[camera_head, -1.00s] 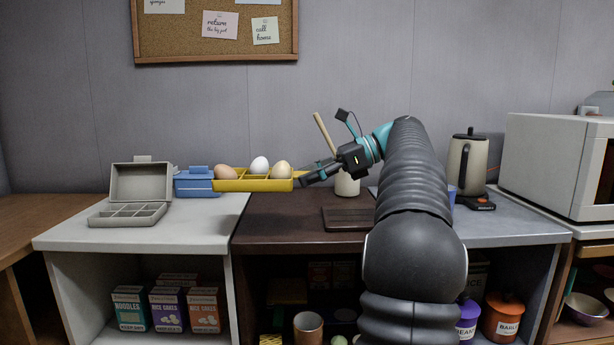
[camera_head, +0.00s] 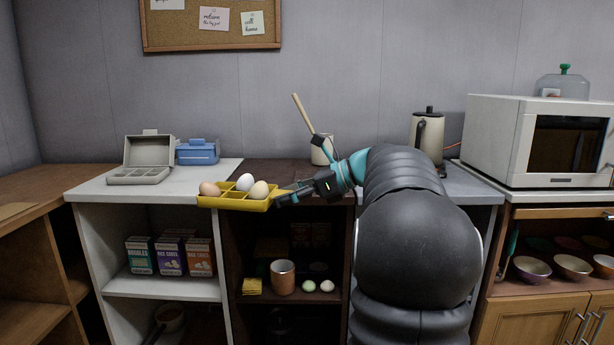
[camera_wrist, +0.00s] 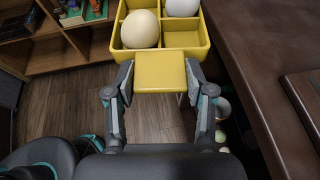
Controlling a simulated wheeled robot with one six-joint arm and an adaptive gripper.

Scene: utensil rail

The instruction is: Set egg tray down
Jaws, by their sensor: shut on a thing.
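The yellow egg tray (camera_head: 236,204) has compartments and holds three eggs: a brown one (camera_head: 209,189), a white one (camera_head: 245,182) and a cream one (camera_head: 259,190). My gripper (camera_head: 283,197) is shut on the tray's flat handle at its right end. In the wrist view the handle (camera_wrist: 160,72) sits between my two fingers (camera_wrist: 158,84). The tray (camera_wrist: 202,54) is held in the air at the counter's front edge, with wooden floor showing below the handle. The tray looks about level.
The white counter (camera_head: 100,188) has bare room in front of an open grey box (camera_head: 145,162) and a blue lunch box (camera_head: 198,152). The dark counter (camera_wrist: 262,70) lies right of the tray. A mug (camera_head: 321,150) and a kettle (camera_head: 427,132) stand further right.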

